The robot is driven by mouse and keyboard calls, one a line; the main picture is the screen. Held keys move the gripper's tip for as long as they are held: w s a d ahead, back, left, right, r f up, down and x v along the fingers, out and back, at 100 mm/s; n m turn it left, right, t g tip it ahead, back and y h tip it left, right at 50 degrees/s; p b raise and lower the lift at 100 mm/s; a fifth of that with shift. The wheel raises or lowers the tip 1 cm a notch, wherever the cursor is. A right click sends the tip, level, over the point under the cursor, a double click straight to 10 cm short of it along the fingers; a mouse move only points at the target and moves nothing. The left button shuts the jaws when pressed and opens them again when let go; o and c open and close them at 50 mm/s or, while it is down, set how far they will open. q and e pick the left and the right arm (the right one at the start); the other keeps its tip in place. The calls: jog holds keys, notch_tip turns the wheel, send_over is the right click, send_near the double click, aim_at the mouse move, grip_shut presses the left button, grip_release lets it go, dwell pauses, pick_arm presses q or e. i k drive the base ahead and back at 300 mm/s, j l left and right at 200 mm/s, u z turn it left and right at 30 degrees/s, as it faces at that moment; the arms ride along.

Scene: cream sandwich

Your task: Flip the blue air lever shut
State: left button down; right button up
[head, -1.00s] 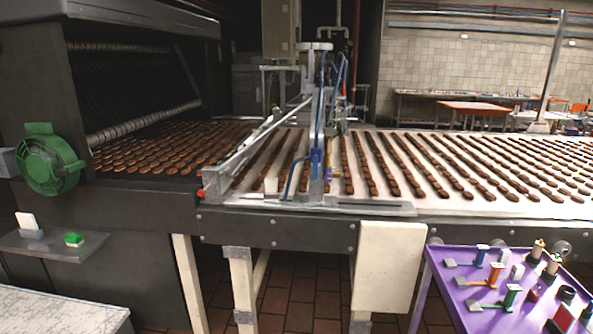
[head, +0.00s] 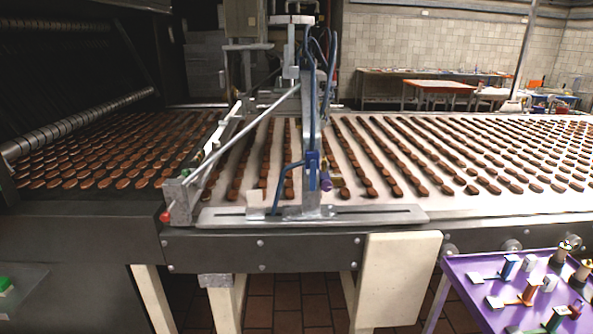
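A grey metal upright stand (head: 311,120) rises from a slotted base plate (head: 375,215) at the near edge of the conveyor. A small blue fitting (head: 313,165) sits low on this stand, with a thin blue tube (head: 284,180) bending down from its left side. A small blue-violet part (head: 325,182) shows just right of it. Which of these is the air lever, and how it is set, is too small to tell. Blue hoses (head: 326,65) loop near the top of the stand. Neither of my grippers is in view.
The conveyor (head: 470,207) carries many rows of brown biscuits. A red knob (head: 165,217) sticks out at the rail's near end. A purple table (head: 465,265) with several small coloured parts stands at the lower right. A cream panel (head: 399,280) hangs below the conveyor edge.

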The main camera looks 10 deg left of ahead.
aim_at(313, 164)
jog(key=i+l, duration=0.2)
jog(key=i, duration=0.3)
jog(key=i+l+z, duration=0.1)
jog(key=i, duration=0.35)
jog(key=l, duration=0.1)
